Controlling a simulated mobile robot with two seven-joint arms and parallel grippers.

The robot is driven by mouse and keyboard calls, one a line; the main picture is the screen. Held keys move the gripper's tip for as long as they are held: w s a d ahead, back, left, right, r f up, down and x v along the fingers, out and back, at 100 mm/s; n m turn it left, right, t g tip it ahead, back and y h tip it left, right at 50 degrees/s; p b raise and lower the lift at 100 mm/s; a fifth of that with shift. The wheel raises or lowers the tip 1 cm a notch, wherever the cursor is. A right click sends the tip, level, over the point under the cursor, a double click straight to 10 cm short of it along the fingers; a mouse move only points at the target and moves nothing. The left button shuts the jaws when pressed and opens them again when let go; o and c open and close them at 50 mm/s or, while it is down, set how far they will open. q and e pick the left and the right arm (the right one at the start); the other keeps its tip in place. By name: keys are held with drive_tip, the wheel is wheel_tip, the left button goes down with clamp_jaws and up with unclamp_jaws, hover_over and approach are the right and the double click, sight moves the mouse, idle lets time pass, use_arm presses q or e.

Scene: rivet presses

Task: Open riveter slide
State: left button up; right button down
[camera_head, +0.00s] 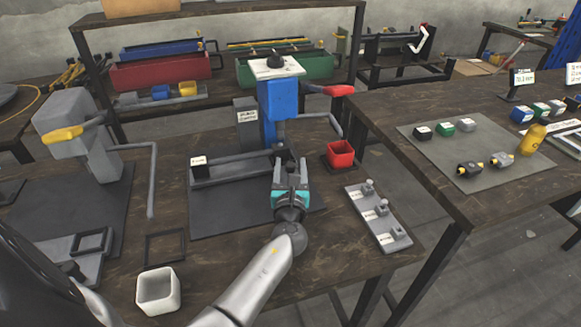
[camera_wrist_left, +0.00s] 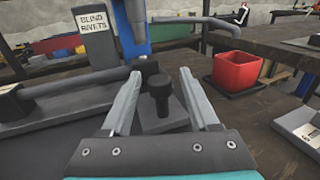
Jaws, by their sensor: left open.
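The blue riveter (camera_head: 283,105) stands at the middle of the near table, with a red-ended lever to its right. Its grey slide (camera_head: 230,168) runs along the base plate to the left; whether it is open I cannot tell. A dark knob (camera_wrist_left: 159,88) on a grey block shows in the left wrist view, below the blue column (camera_wrist_left: 131,25). My left gripper (camera_head: 290,172) is in front of the riveter, open. In the left wrist view its two fingers (camera_wrist_left: 163,100) stand on either side of the knob, apart from it. My right gripper is not in view.
A red cup (camera_head: 341,154) stands right of the riveter, near a grey strip with pegs (camera_head: 378,215). A grey press (camera_head: 75,135) stands left. A white cup (camera_head: 158,291) is at the front edge. A second table is right.

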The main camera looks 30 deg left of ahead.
use_arm(q)
clamp_jaws()
idle(0.4)
idle(0.9)
